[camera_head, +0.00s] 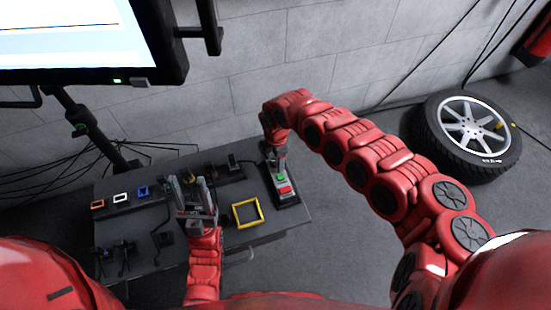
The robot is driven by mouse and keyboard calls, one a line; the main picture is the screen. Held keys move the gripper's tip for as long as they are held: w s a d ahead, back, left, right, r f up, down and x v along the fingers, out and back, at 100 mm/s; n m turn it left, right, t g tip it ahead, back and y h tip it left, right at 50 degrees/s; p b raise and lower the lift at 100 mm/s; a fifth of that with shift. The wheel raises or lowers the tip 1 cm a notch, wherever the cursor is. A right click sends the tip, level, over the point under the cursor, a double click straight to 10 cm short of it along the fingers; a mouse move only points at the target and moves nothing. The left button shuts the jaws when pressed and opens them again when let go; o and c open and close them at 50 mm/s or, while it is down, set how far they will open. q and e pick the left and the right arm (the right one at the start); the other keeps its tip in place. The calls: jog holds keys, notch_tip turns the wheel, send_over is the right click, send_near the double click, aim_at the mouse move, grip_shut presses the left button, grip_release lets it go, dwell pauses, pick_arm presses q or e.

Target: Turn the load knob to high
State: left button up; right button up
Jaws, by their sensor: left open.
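My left gripper (188,182) is open over the middle of the dark table (230,238), its two fingers apart and pointing away from me. Nothing shows between them. My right gripper (281,162) points down at the right end of the table, just above or at a control box (288,198) with a green and a red button. Its fingers are too small and covered to tell if they are open. I cannot make out the load knob clearly; it may be hidden by a gripper or too small.
A yellow square frame (246,213) lies right of my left gripper. Orange, white and blue square pieces (121,197) stand at the table's left. A monitor (85,45) hangs upper left.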

grip_shut()
jog(key=shift+r, duration=0.1)
jog(key=m+p, duration=0.2)
jog(key=m, duration=0.1)
jog(key=shift+r+m, duration=0.1)
jog(key=shift+m, duration=0.2)
jog(key=m+p, duration=0.2)
jog(key=m, duration=0.4)
jog(key=shift+p, duration=0.4)
jog(key=m+p, duration=0.1)
jog(key=m, duration=0.4)
jog(key=shift+s, duration=0.1)
jog(key=m+p, duration=0.1)
jog(key=m, duration=0.3)
jog(key=shift+a+p, duration=0.15)
jog(key=shift+p, duration=0.2)
jog(key=m+p, duration=0.1)
jog(key=m, duration=0.3)
jog(key=shift+m+p, duration=0.9)
jog(key=shift+m, duration=1.3)
